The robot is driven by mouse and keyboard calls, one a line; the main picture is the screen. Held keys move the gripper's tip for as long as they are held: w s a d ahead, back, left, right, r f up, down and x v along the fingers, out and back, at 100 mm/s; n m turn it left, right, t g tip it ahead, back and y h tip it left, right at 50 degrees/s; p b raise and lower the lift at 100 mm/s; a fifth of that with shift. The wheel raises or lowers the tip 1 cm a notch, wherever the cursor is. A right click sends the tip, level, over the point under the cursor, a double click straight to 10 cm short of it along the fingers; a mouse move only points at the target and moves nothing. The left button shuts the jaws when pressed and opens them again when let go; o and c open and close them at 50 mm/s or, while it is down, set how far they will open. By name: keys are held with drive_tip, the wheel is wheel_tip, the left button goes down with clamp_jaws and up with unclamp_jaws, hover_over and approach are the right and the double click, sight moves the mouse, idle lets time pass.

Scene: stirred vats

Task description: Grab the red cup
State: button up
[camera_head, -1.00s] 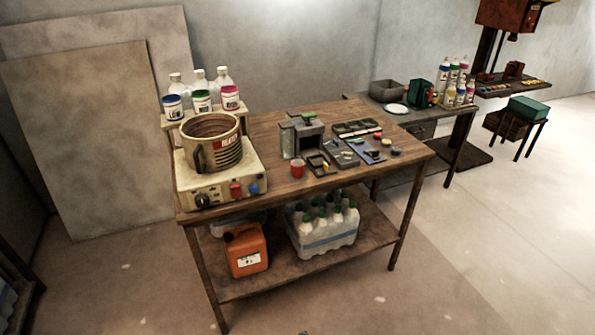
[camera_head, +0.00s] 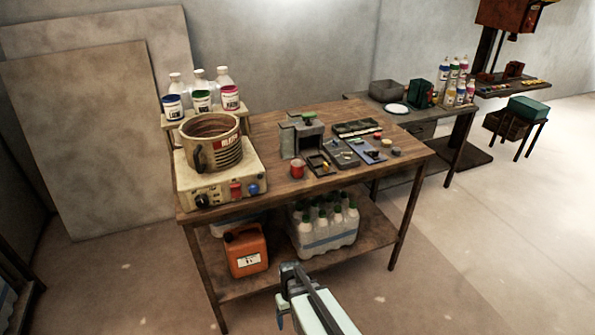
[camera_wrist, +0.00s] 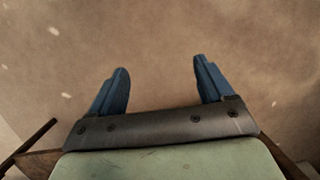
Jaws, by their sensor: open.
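A small red cup (camera_head: 297,168) stands upright on the wooden table (camera_head: 262,190), near its front edge and to the right of the hot plate. My gripper (camera_head: 284,312) is low in front of the table in the head view, well apart from the cup. In the wrist view my gripper (camera_wrist: 158,82) shows two blue fingers spread wide with nothing between them. Only bare floor lies beyond the fingers there. The cup is not in the wrist view.
A hot plate (camera_head: 220,185) with a large pot (camera_head: 212,145) stands left of the cup. A grey machine (camera_head: 300,135) and small trays (camera_head: 340,153) stand behind and right. An orange canister (camera_head: 246,250) and bottled water (camera_head: 325,230) sit on the lower shelf.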

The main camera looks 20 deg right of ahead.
drive_tip(key=w+d+r+t, duration=0.2)
drive_tip(key=w+d+r, duration=0.1)
drive_tip(key=w+r, duration=0.75)
drive_tip(key=t+h, duration=0.1)
drive_tip(key=t, duration=0.3)
approach(298, 163)
drive_tip(key=shift+s+a+x, duration=0.15)
drive_tip(key=shift+s+x, duration=0.1)
drive_tip(key=shift+x, duration=1.15)
drive_tip(key=shift+s+a+x, duration=0.15)
drive_tip(key=shift+s+x, duration=0.05)
drive_tip(key=shift+x, duration=1.15)
drive_tip(key=shift+s+a+x, duration=0.15)
drive_tip(key=shift+s+x, duration=0.1)
drive_tip(key=shift+x, duration=1.15)
drive_tip(key=shift+f, duration=0.1)
drive_tip(key=c, duration=1.1)
drive_tip(key=shift+o, duration=0.2)
